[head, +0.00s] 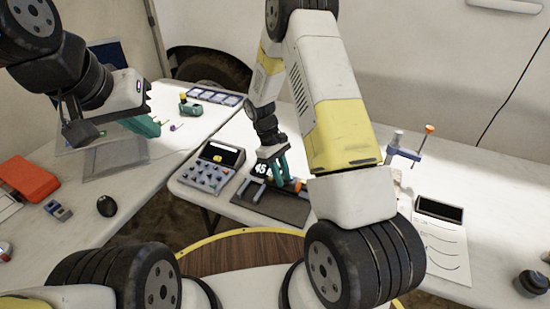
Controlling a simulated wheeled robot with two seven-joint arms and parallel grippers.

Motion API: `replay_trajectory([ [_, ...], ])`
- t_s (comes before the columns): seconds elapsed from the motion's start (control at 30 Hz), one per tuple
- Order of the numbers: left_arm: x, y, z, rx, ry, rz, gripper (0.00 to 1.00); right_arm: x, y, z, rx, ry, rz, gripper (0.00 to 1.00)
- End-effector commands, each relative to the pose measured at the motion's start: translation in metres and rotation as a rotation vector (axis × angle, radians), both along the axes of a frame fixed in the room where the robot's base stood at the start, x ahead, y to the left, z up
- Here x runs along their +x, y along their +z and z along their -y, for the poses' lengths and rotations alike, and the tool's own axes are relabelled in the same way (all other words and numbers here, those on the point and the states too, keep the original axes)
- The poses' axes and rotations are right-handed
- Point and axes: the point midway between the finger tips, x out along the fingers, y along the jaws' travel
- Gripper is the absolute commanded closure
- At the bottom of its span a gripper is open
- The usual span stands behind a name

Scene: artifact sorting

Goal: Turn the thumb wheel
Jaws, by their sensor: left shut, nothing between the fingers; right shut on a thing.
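A dark fixture (285,208) with a flat base and a grey bar stands at the front of the middle table. A small orange part (298,186), which looks like its thumb wheel, shows at the fingertips of my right gripper (284,180). The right gripper points down with teal fingers and is shut at this part; the exact contact is too small to see. My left gripper (150,127), also teal-fingered, is shut and empty above the left table, well away from the fixture.
A grey control box with knobs (209,172) stands just left of the fixture. A blue clamp-like device with an orange top (412,150), a dark-screened device (439,210) and a paper sheet (440,248) are to the right. An orange case (28,178) and a black mouse (107,206) lie left.

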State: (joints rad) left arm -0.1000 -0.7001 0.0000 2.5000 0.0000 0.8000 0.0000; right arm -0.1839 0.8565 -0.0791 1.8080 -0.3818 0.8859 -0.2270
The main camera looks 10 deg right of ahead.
Motion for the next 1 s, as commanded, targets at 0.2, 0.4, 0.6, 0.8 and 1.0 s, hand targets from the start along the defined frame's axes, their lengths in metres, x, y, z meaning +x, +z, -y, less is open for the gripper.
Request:
replay_trajectory([
  [0.2,0.0,0.0,0.0,0.0,0.0,0.0,1.0,0.002,0.0003,0.0023,0.001,-0.184,0.002,1.0],
  [0.4,0.0,0.0,0.0,0.0,0.0,0.0,1.0,0.0019,0.0006,0.0022,0.0,-0.199,0.001,1.0],
  [0.6,0.0,0.0,0.0,0.0,0.0,0.0,1.0,0.0017,0.0005,0.0021,0.0,-0.198,0.001,0.55],
  [0.8,0.0,0.0,0.0,0.0,0.0,0.0,1.0,0.0015,0.0004,0.002,-0.001,-0.198,0.0,0.55],
  [1.0,0.0,0.0,0.0,0.0,0.0,0.0,1.0,0.0063,0.0102,-0.0002,0.001,-0.197,0.004,0.55],
])
